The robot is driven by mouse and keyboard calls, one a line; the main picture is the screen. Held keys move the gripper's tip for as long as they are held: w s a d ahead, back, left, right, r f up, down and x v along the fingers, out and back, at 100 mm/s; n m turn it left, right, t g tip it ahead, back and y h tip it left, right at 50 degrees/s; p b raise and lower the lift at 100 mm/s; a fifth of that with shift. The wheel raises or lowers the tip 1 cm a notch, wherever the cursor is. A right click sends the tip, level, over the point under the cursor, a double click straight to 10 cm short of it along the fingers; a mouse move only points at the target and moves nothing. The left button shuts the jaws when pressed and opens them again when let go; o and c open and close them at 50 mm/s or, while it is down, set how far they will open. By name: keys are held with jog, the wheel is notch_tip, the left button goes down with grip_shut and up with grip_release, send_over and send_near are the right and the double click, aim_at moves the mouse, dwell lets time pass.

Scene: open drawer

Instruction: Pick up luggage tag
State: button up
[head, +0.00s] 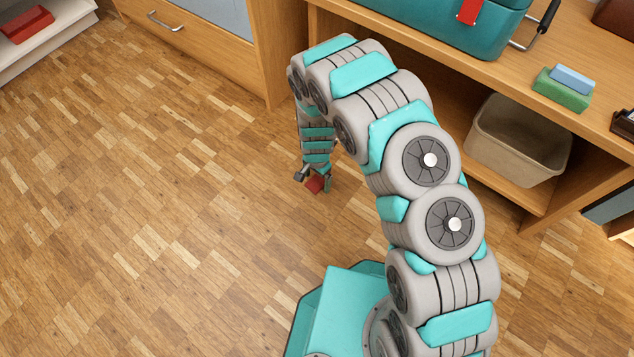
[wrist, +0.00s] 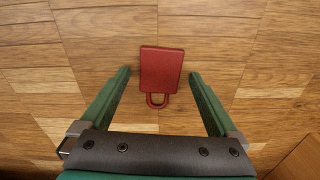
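The luggage tag (wrist: 161,70) is a flat red rectangle with a loop at its near end. It lies on the wooden floor. In the wrist view it sits between and slightly beyond the fingertips of my gripper (wrist: 159,74), which is open and empty. The loop lies between the two green fingers, with floor showing on both sides. In the head view the red tag (head: 315,185) shows beneath my gripper (head: 314,177), partly hidden by it. I cannot tell the exact height of the fingers above the floor.
A wooden shelf unit holds a grey bin (head: 518,140), and a teal toolbox (head: 455,25) and a green block (head: 563,90) stand on top. A drawer front (head: 185,35) is at upper left. A red object (head: 27,25) rests on a white shelf. The left floor is clear.

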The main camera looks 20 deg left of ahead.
aim_at(317, 182)
jog(key=c, duration=1.4)
jog(key=shift+r, duration=0.4)
jog(key=shift+c, duration=0.3)
notch_tip(317, 182, up, 3)
jog(key=shift+w+r+p, duration=0.1)
jog(key=shift+p, duration=0.25)
jog(key=s+d, duration=0.3)
jog(key=d, duration=0.1)
jog(key=s+d, duration=0.3)
jog(key=d, duration=0.1)
jog(key=s+d+r+p, duration=0.1)
jog(key=s+d, duration=0.3)
jog(key=shift+s+d, duration=0.1)
jog(key=shift+d, duration=0.15)
